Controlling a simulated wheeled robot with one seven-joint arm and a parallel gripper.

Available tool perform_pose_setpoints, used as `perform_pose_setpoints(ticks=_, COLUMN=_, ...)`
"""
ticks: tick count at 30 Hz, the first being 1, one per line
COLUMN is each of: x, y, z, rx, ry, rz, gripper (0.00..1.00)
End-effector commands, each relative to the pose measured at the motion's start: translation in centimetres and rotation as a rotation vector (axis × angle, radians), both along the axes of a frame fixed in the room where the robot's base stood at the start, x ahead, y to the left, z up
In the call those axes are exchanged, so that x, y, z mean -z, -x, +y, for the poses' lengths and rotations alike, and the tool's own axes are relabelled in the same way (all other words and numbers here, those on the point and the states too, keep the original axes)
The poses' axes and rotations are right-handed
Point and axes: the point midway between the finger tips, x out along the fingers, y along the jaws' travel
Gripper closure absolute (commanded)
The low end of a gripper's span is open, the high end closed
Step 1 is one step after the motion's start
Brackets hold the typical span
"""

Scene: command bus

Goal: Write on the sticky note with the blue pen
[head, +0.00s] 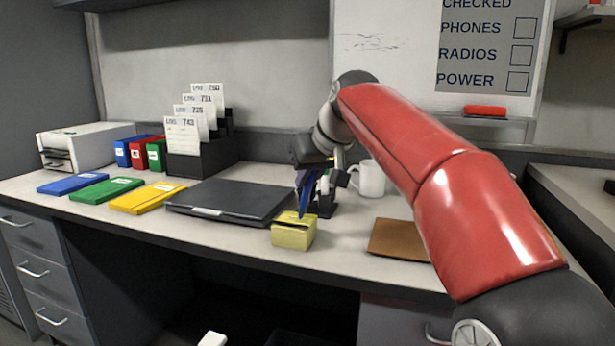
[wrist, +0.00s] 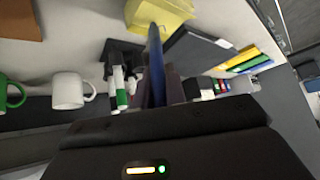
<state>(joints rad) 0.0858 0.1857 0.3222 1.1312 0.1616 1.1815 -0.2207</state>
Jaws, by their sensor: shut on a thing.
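The yellow sticky note block (head: 293,232) sits near the front edge of the desk, right of the black laptop. It also shows at the top of the wrist view (wrist: 160,12). My gripper (head: 309,176) is above the block, shut on the blue pen (head: 302,202). In the wrist view the pen (wrist: 156,62) runs from between the fingers to the block, its tip at the face of the block. I cannot tell whether the tip touches. A small dark spot shows by the tip; it is too small to tell if it is ink.
A black holder (wrist: 120,50) with green and white markers (wrist: 120,88) stands close behind the block. A white mug (head: 369,180) and a brown pad (head: 399,238) lie to the right. The closed laptop (head: 232,199) and coloured folders (head: 147,197) fill the left.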

Motion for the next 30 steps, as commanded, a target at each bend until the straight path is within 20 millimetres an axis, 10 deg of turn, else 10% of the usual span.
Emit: perform_pose_setpoints(ticks=30, x=0.07, y=-0.02, z=-0.86, rx=0.001, ry=0.000, rz=0.001, gripper=1.00)
